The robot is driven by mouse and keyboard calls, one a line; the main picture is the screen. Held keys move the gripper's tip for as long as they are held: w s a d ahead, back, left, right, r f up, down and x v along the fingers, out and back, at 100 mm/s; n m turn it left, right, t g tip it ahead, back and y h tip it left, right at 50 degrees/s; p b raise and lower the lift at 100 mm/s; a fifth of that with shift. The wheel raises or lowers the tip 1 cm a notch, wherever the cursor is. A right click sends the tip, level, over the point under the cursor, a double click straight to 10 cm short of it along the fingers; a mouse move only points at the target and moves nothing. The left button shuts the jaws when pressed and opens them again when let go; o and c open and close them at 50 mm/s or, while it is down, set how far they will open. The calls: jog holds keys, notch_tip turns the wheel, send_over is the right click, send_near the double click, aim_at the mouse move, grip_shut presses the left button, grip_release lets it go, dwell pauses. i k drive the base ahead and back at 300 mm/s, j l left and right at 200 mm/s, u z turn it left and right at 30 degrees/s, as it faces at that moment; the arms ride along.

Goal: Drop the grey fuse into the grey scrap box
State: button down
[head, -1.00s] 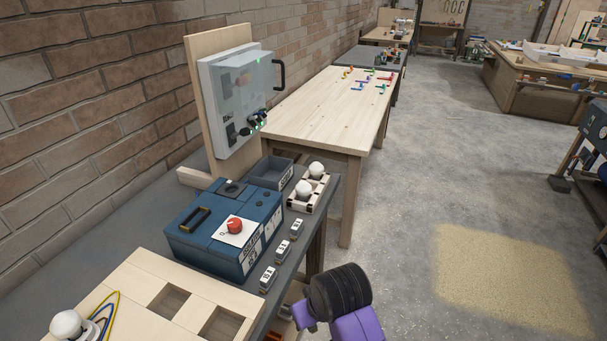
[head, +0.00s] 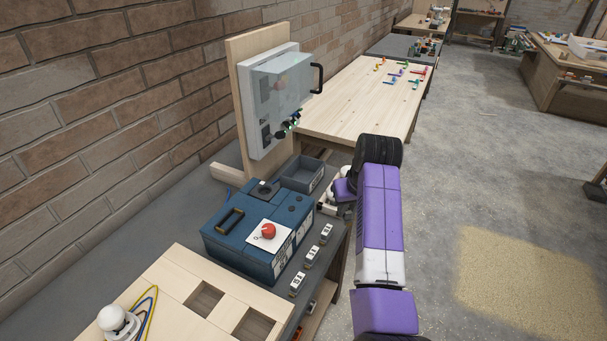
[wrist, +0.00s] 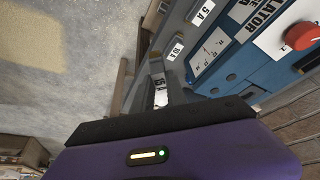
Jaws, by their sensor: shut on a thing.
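The grey scrap box (head: 318,178) is an open, shallow grey tray on the bench, behind the blue isolator box. In the wrist view, my gripper (wrist: 160,105) is shut on a slim grey piece, which I take to be the grey fuse (wrist: 156,68). Its outline merges with a "15" label behind or on it.
The blue isolator box (head: 235,245) with a red knob stands left of my arm. Several labelled fuses (head: 312,256) stand along the bench edge. A grey panel (head: 275,100) stands behind the scrap box.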

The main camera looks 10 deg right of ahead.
aim_at(306, 180)
jog(key=i+j, duration=0.1)
jog(key=i, duration=0.4)
jog(key=i+j, duration=0.15)
jog(key=i, duration=0.3)
